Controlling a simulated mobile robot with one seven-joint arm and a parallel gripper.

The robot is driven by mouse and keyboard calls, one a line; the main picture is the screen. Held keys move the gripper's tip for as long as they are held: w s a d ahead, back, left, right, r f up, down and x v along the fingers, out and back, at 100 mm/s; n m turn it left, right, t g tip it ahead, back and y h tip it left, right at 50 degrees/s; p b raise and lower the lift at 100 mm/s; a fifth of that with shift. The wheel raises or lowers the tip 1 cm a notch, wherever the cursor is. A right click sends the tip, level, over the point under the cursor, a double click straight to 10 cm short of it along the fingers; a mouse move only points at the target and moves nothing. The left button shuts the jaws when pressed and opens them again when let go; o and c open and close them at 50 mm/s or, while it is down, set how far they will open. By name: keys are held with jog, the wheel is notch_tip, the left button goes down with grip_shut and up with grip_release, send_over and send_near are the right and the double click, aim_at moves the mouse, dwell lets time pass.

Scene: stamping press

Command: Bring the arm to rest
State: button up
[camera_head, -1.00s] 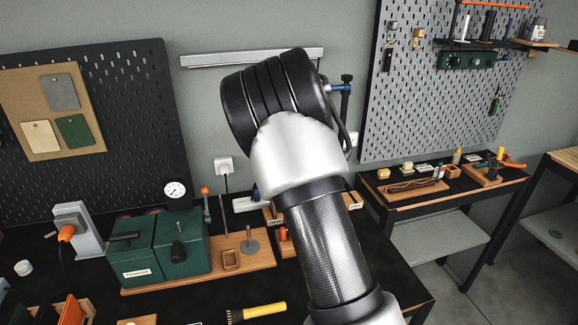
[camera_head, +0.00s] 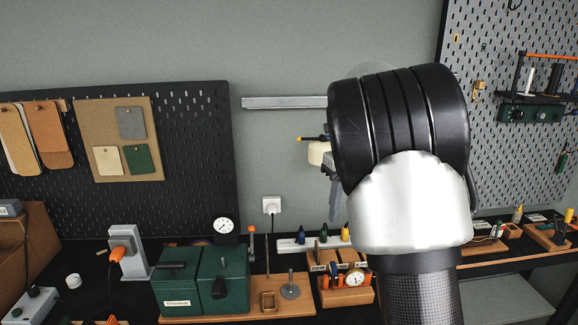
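My arm rises from the lower right of the head view, with a carbon-patterned link, a white shell and a large black ribbed joint that fills the right of the middle. Just left of this joint, small grey parts, a cream piece and a dark rod with a yellow tip show in front of the wall. They may belong to my gripper (camera_head: 334,184), but its fingers cannot be made out. Whether it is open, shut or holding something is hidden behind the joint.
A green press box (camera_head: 203,277) stands on the dark bench, with a dial gauge (camera_head: 223,227) behind it. A wooden rack (camera_head: 346,295) holds small tools near my arm. A black pegboard (camera_head: 190,200) is at left, a grey pegboard (camera_head: 500,60) at right.

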jog(key=s+a+r+n+t, duration=0.1)
jog(key=s+r+n, duration=0.1)
jog(key=s+n, duration=0.3)
jog(key=s+a+r+n+t+y, duration=0.1)
jog(key=s+r+n, duration=0.1)
jog(key=s+n, duration=0.4)
jog(key=s+a+r+n+t, duration=0.1)
jog(key=s+r+n, duration=0.2)
jog(key=s+n, duration=0.2)
jog(key=s+a+f+n+t, duration=0.1)
jog(key=s+f+n, duration=0.1)
jog(key=s+n, duration=0.4)
jog(key=s+a+f+n+t+h, duration=0.1)
jog(key=s+n, duration=0.6)
jog(key=n, duration=0.3)
jog(key=shift+f+h, duration=0.3)
jog(key=shift+f, duration=0.05)
jog(key=shift+a, duration=0.1)
